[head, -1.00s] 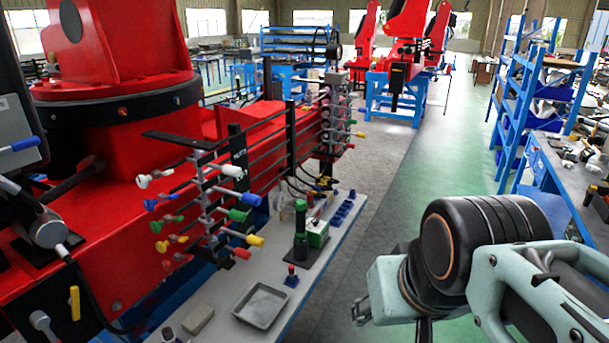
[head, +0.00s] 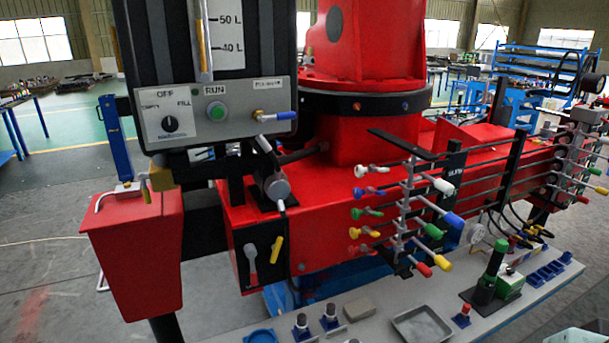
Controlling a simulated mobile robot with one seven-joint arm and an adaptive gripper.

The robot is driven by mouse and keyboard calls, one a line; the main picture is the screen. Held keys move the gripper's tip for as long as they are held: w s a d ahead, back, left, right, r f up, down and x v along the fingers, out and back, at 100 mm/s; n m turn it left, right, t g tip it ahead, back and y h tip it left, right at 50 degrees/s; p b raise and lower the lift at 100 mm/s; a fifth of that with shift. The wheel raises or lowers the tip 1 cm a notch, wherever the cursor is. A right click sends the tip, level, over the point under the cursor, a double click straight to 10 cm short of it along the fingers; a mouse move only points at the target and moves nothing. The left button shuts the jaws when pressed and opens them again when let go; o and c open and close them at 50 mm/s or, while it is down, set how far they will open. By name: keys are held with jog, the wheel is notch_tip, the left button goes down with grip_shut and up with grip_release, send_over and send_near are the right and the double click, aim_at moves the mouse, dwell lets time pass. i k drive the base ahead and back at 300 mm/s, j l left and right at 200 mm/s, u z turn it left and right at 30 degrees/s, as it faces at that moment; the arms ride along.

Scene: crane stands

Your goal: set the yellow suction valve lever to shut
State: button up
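A yellow lever (head: 276,249) sits on a black plate (head: 258,262) on the front of the red crane base, in the lower middle of the head view. It stands nearly upright, its top leaning slightly right. A lever with a red grip (head: 251,262) is beside it on the left. No readable label shows which lever is the suction valve. A smaller yellowish piece (head: 146,190) shows at the red tank.
A control box (head: 215,110) with a tank gauge and knob stands above left. A red tank (head: 135,250) is at the left. Several coloured valve levers (head: 405,215) project at the right. A grey bench (head: 365,320) with a tray (head: 421,325) and small parts lies in front.

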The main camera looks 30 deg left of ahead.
aim_at(142, 176)
jog(key=u, duration=1.25)
jog(key=i+j+u, duration=0.2)
jog(key=j+u, duration=0.25)
jog(key=j, duration=0.15)
jog(key=i+j, duration=0.15)
jog(key=j, duration=0.25)
jog(key=i+j, duration=0.2)
jog(key=j, duration=0.15)
jog(key=i+j, duration=0.15)
jog(key=j, duration=0.25)
jog(key=i+j, duration=0.15)
jog(key=j, duration=0.25)
jog(key=z, duration=0.05)
